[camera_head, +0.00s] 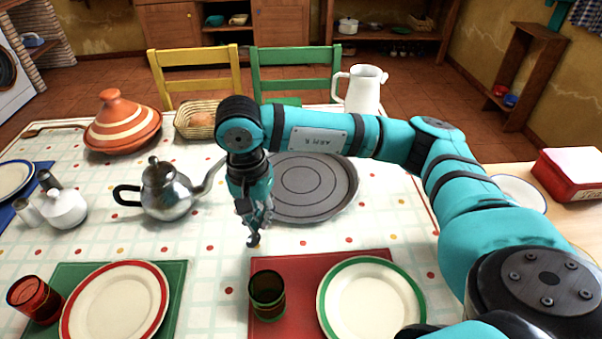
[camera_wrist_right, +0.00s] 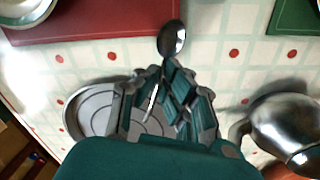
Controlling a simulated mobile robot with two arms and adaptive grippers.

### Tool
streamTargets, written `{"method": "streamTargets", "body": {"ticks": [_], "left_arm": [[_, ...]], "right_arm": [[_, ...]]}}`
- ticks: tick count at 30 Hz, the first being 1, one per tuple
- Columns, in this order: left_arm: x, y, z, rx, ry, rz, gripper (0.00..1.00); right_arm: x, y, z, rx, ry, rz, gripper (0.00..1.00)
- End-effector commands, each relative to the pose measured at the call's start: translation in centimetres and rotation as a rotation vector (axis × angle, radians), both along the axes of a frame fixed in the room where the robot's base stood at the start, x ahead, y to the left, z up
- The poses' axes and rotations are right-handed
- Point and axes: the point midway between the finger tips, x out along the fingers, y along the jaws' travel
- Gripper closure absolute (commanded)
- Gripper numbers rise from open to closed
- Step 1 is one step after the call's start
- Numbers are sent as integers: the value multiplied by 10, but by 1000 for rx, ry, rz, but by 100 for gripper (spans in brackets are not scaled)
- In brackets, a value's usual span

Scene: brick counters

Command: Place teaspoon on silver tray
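The silver tray (camera_head: 335,205) is a round grey pan with ring grooves, flat on the table; my right arm covers part of its back left. It also shows in the wrist view (camera_wrist_right: 78,118), partly behind the fingers. My right gripper (camera_head: 254,212) points down just left of the tray. In the wrist view its fingers (camera_wrist_right: 164,72) are closed around the handle of the teaspoon (camera_wrist_right: 172,38), whose shiny bowl sticks out past the fingertips. In the head view the spoon's dark tip (camera_head: 253,239) hangs below the gripper, over the tablecloth. My left gripper is out of view.
A metal teapot (camera_head: 165,190) stands left of the gripper. A dark glass (camera_head: 267,295) and a green-rimmed plate (camera_head: 370,300) sit on a red mat in front. A white jug (camera_head: 364,90) stands behind the tray; a bread basket (camera_head: 190,122) is back left.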

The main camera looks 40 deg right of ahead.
Motion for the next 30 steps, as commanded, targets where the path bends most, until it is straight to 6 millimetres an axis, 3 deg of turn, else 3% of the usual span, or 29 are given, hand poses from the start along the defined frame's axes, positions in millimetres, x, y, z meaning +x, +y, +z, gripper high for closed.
{"method": "streamTargets", "body": {"ticks": [1,11,14,16,18,21,26,30], "left_arm": [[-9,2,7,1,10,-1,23],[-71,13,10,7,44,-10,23],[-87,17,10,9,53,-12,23],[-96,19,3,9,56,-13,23],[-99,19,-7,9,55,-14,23],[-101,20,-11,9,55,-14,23],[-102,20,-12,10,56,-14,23],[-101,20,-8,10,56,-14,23]], "right_arm": [[-2,0,13,1,2,-105,100],[-9,-1,48,-1,4,-894,100],[-11,-1,47,-4,7,-1093,100],[-13,-1,32,-7,10,-1209,100],[-13,-1,7,-6,9,-1266,100],[-12,-2,-7,-3,6,-1286,100],[-12,-1,-12,-1,4,-1292,100],[-12,-1,-6,0,4,-1290,100]]}}
